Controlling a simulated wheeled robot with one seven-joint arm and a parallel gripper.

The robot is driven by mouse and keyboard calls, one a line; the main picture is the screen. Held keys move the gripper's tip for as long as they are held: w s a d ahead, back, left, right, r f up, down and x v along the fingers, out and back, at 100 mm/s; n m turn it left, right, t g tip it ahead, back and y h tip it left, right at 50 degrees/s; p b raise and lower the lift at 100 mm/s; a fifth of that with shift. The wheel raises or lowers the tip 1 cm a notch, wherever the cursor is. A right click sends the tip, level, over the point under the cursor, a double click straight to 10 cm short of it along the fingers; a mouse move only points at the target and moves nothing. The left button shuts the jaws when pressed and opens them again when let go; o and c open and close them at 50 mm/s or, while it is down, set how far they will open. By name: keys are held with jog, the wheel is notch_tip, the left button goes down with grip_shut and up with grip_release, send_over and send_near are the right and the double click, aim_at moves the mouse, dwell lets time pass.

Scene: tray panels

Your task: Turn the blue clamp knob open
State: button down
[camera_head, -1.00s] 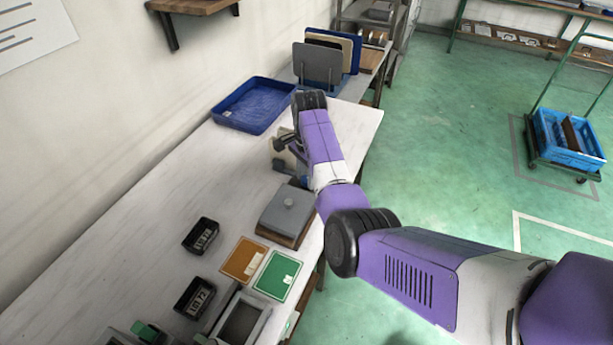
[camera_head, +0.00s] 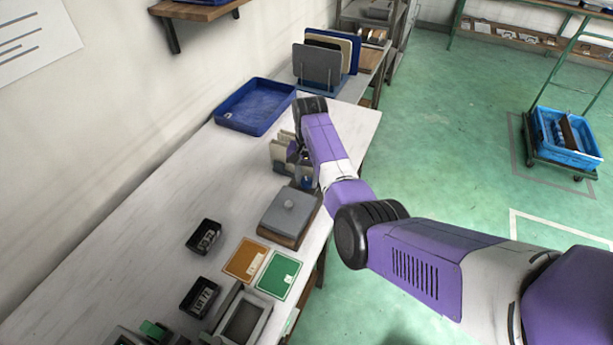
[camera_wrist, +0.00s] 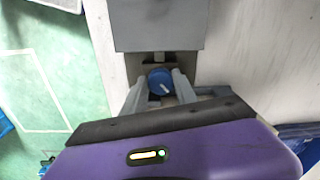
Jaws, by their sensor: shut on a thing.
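The blue clamp knob (camera_wrist: 160,81) shows in the wrist view as a round blue cap with a white pointer line. It sits between the two fingers of my gripper (camera_wrist: 158,84), which are shut on it. In the head view my arm hides most of the knob; a small blue patch (camera_head: 304,183) shows beside my wrist. The beige and grey clamp fixture (camera_head: 281,156) stands on the white table, just left of my wrist.
A grey block with a round handle (camera_head: 288,214) sits near the fixture. A blue tray (camera_head: 222,116) lies behind, by the wall. Orange (camera_head: 243,261) and green (camera_head: 279,273) cards and two black boxes (camera_head: 204,236) (camera_head: 199,297) lie nearer. The table's left middle is clear.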

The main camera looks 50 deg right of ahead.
jog(key=n+p, duration=0.1)
jog(key=n, duration=0.4)
jog(key=shift+d, duration=0.1)
jog(key=shift+n, duration=2.5)
jog(key=c, duration=1)
grip_release()
jog(key=shift+o, duration=0.2)
jog(key=shift+d, duration=0.1)
